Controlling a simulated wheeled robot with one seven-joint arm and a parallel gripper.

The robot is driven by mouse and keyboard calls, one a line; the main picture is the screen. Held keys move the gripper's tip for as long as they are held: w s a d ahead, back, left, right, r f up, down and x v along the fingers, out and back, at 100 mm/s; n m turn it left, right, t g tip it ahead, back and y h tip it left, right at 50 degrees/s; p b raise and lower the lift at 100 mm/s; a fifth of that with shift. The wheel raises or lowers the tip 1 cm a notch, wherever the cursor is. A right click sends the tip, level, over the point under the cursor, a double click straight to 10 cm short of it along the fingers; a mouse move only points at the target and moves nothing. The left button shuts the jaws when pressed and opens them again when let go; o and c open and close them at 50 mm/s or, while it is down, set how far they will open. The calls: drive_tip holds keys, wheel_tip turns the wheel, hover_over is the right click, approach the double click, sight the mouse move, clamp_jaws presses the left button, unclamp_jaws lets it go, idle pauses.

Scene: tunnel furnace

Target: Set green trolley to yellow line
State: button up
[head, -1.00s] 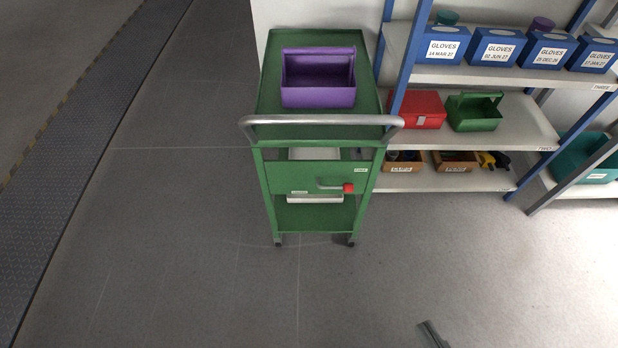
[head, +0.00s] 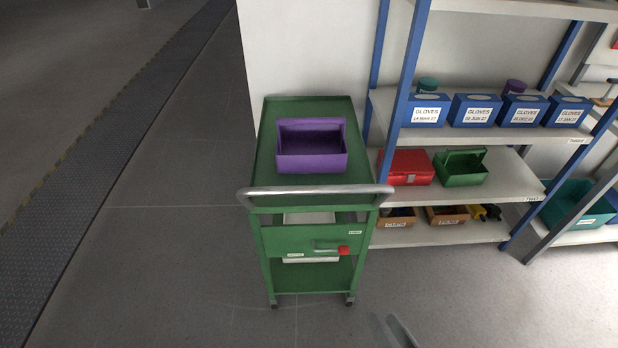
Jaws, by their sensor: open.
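The green trolley (head: 308,240) stands upright on the grey floor in the middle of the head view, close to a white wall end and left of a shelf rack. It has a grey bar handle (head: 315,193) on its near side, a drawer with a red-ended latch (head: 340,250), and small wheels. An open purple bin (head: 311,160) sits on its top. A faint, worn yellow-and-dark line (head: 72,152) runs along the far edge of a dark tread strip at the left. My gripper (head: 395,330) shows only partly at the bottom edge, open, apart from the trolley and below its handle.
The blue-framed rack (head: 450,235) holds blue glove boxes (head: 474,110), a red box (head: 406,167), a green toolbox (head: 461,168) and orange bins. Bare floor lies left of the trolley, up to the tread strip (head: 110,160), and in front of it.

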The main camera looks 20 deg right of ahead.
sight(318, 193)
drive_tip(key=w+r+m+p, duration=0.1)
drive_tip(key=w+r+m, duration=0.1)
drive_tip(key=w, duration=0.6)
drive_tip(key=w+a+r+m+p, duration=0.1)
drive_tip(key=w+r+m, duration=0.2)
drive_tip(key=w, duration=0.6)
drive_tip(key=w+a+r+m+y+p, duration=0.1)
drive_tip(key=w+r+m+p, duration=0.1)
drive_tip(key=w+m, duration=0.3)
drive_tip(key=shift+w+r+t, duration=0.15)
drive_tip(key=shift+w+t, duration=0.05)
drive_tip(key=shift+w, duration=0.7)
drive_tip(key=shift+w+r+t, duration=0.1)
drive_tip(key=shift+w+t, duration=0.1)
drive_tip(key=shift+w, duration=0.7)
drive_tip(key=w+f, duration=0.1)
drive_tip(key=w, duration=0.6)
drive_tip(key=shift+w+a+f+m, duration=0.15)
drive_tip(key=shift+w+a+m, duration=0.15)
drive_tip(key=shift+w, duration=0.05)
clamp_jaws()
drive_tip(key=shift+f, duration=0.1)
